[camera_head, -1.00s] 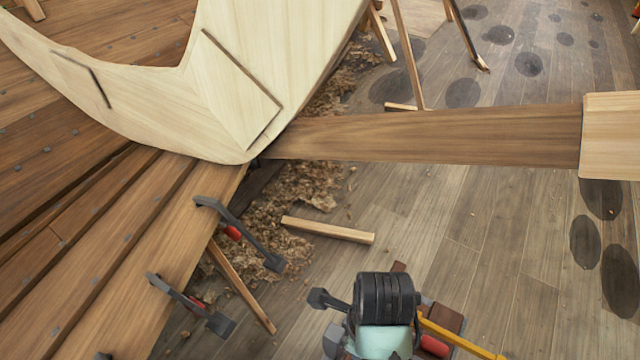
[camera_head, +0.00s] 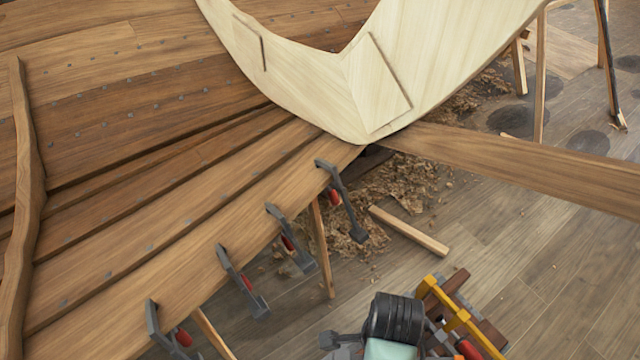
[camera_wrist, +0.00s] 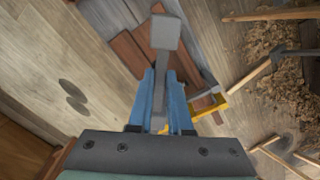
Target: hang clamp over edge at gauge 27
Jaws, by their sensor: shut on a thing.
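My gripper (camera_wrist: 161,78) shows in the wrist view with two blue fingers shut on a grey metal clamp (camera_wrist: 165,35). The clamp's bar runs between the fingers and its square end sticks out beyond them. In the head view a grey end of the held clamp (camera_head: 340,340) shows left of my wrist, low at the bottom, apart from the hull. The plank edge (camera_head: 262,215) runs diagonally at left. Several grey clamps with red grips, such as one near the pale mould (camera_head: 340,195) and one lower left (camera_head: 165,330), hang over it. No gauge number is legible.
A pale wooden mould (camera_head: 375,80) stands on the hull. A long brown plank (camera_head: 520,165) runs off right. A tool carrier with a yellow bar (camera_head: 455,315) is beside my gripper. Wood props and shavings (camera_head: 400,190) lie under the edge. Floor at right is open.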

